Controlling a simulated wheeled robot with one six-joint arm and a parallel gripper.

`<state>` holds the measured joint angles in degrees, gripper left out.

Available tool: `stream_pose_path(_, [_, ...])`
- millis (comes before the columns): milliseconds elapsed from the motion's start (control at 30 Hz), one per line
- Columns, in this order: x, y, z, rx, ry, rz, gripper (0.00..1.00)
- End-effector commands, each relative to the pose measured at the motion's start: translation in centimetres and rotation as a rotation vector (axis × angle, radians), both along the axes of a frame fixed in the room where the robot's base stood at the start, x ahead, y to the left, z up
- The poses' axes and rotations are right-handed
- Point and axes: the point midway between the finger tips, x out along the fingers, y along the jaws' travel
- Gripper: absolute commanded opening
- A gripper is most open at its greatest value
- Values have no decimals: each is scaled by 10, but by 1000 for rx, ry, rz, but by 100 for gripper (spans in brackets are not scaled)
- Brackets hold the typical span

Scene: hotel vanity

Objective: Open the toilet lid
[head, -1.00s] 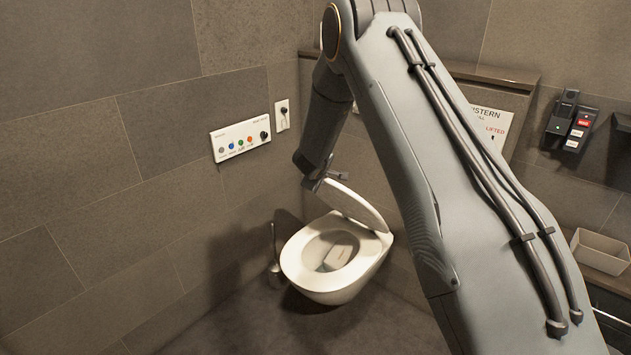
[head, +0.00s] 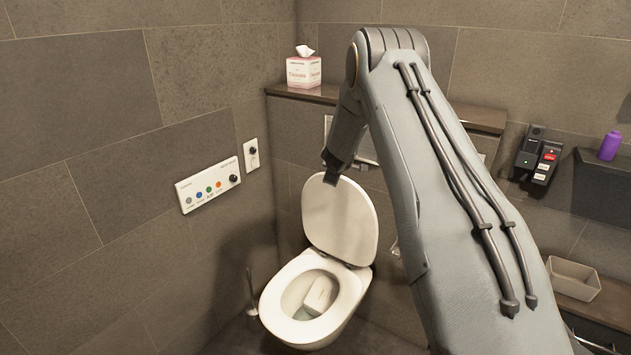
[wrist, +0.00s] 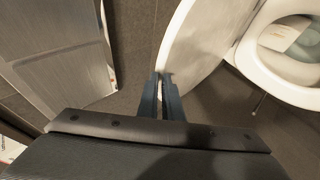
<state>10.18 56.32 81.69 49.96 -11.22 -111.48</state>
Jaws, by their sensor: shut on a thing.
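The toilet lid (head: 341,222) stands raised, close to upright, at the back of the white toilet bowl (head: 309,334). The seat (head: 351,297) lies flat on the bowl. My gripper (head: 331,181) is at the lid's upper edge in the head view; its fingers are mostly hidden there. In the wrist view my gripper (wrist: 165,78) has its two dark fingers close together at the edge of the pale lid (wrist: 200,45), shut on it. A pale block-shaped object (head: 318,293) lies inside the bowl.
A control panel (head: 209,186) is on the left wall. A toilet brush (head: 250,297) stands left of the bowl. A ledge (head: 455,113) behind holds a tissue box (head: 303,71). A tray (head: 573,278) sits at right. Floor at left is clear.

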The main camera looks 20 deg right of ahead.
Motion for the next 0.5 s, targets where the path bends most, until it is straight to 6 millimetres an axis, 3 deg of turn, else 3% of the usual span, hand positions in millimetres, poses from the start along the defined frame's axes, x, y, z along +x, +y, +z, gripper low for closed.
stream_pose_path(67, [-1, -3, -3, 3, 5, 2, 4])
stream_pose_path(233, [1, 9, -3, 4, 5, 15, 32])
stream_pose_path(500, [1, 12, -3, 4, 5, 17, 32])
